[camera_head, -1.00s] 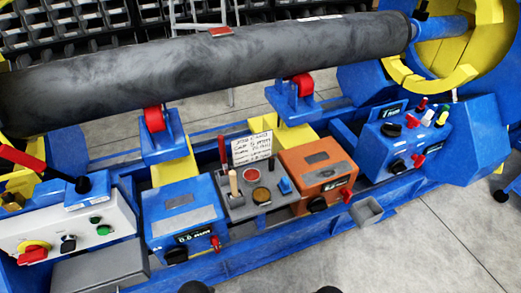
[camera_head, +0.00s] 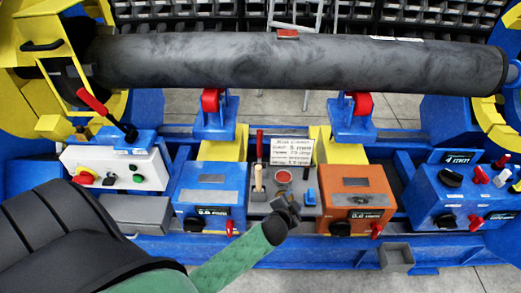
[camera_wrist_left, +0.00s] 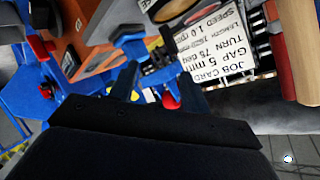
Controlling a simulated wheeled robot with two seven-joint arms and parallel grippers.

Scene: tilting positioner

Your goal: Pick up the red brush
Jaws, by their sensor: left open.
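A thin upright red handle (camera_head: 259,144), which looks like the red brush, stands at the back left of the grey middle panel (camera_head: 262,208). Its lower end is hard to make out. A red piece also shows at the top right of the left wrist view (camera_wrist_left: 271,11), beside a wooden handle (camera_wrist_left: 297,45). My left gripper (camera_head: 289,207) is open over the front right of the panel, to the right of and nearer than the red handle, not touching it. Its fingers also show in the left wrist view (camera_wrist_left: 160,85). My right gripper is out of view.
A white job card (camera_head: 291,152) stands behind the panel. A blue box (camera_head: 207,186) and an orange box (camera_head: 354,190) flank it. A large grey pipe (camera_head: 200,60) lies on rollers above. A red lever (camera_head: 93,101) rises at the left.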

